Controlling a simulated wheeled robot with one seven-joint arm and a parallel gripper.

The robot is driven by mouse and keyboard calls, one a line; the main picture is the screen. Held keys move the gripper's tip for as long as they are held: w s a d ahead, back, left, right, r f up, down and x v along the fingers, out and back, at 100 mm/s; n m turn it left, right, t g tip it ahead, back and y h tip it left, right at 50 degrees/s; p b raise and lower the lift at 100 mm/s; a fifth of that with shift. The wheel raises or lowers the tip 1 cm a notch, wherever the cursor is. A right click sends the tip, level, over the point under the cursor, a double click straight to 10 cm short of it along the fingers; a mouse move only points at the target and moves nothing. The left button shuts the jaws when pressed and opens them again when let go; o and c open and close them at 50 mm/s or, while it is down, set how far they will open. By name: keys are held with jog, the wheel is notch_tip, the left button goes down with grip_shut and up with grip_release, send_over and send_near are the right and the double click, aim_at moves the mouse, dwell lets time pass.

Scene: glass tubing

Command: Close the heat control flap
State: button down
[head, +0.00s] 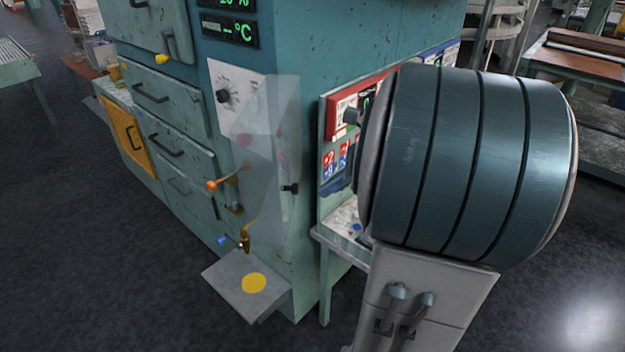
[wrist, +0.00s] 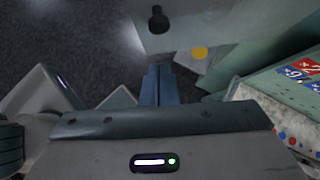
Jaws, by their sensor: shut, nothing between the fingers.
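The heat control flap (head: 284,125) looks like a clear panel on the teal cabinet (head: 300,45). It stands out from the front face beside a white panel with a black dial (head: 223,96), so it looks open. Its small black knob (head: 290,188) is on the lower right. In the wrist view a pale see-through panel, likely the flap, fills the top, with the black knob (wrist: 157,18) on it. My gripper (wrist: 160,70) is shut and empty, its fingertips pointing toward the panel, a little below the knob in the picture. My arm hides the gripper in the head view.
Valves with orange (head: 212,185) and blue (head: 222,240) handles sit below the dial. A grey shelf (head: 235,275) with a yellow disc juts out underneath. A side table (head: 340,240) with a red-framed panel stands at the right, close to my arm. Dark floor is free at the front left.

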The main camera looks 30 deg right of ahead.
aim_at(282, 157)
jog(key=shift+w+a+p, duration=0.45)
jog(key=shift+w+a, duration=0.75)
jog(key=shift+a, duration=0.3)
